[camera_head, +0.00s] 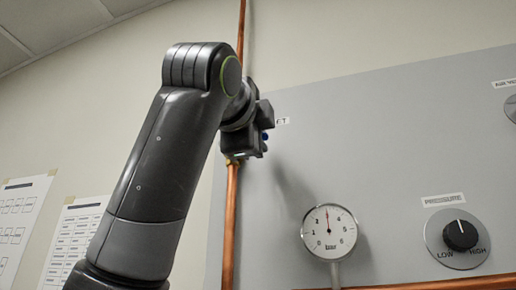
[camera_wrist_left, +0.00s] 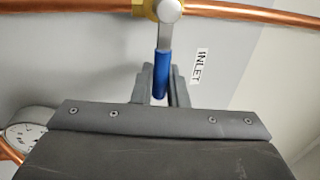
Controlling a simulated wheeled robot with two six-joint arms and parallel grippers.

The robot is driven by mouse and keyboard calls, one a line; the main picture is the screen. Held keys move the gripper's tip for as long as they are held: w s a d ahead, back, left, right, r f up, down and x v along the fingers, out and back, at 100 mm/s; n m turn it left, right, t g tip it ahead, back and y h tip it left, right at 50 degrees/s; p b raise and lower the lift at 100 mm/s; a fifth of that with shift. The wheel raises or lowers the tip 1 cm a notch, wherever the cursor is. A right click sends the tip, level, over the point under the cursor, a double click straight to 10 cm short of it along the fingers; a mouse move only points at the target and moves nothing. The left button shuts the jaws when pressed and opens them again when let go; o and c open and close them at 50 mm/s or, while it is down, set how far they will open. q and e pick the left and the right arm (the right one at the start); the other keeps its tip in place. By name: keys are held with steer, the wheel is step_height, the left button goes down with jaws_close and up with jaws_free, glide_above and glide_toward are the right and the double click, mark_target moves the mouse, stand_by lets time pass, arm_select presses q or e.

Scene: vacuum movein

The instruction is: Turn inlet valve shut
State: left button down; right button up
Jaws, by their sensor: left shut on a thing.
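The inlet valve has a brass body (camera_wrist_left: 148,8) on a copper pipe (camera_wrist_left: 90,13), with a grey lever ending in a blue grip (camera_wrist_left: 161,70). In the left wrist view the lever stands roughly square to the pipe, beside an INLET label (camera_wrist_left: 201,68). My left gripper (camera_wrist_left: 160,88) is shut on the blue grip, one finger on each side. My right gripper is in neither view.
A grey panel (camera_head: 400,130) carries a round pressure gauge (camera_head: 329,232) and a black PRESSURE knob (camera_head: 460,235) at lower right. A copper pipe runs along the bottom. Paper sheets (camera_head: 20,215) hang on the wall at left. The panel's middle is clear.

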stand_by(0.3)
arm_select(q)
steer(key=c, duration=1.5)
jaws_free()
steer(key=b+v, duration=0.7)
steer(key=v, duration=1)
steer(key=shift+s+a+f+b, duration=0.1)
steer(key=shift+s+f+b, duration=0.1)
steer(key=shift+b, duration=0.1)
steer(key=shift+w, duration=0.1)
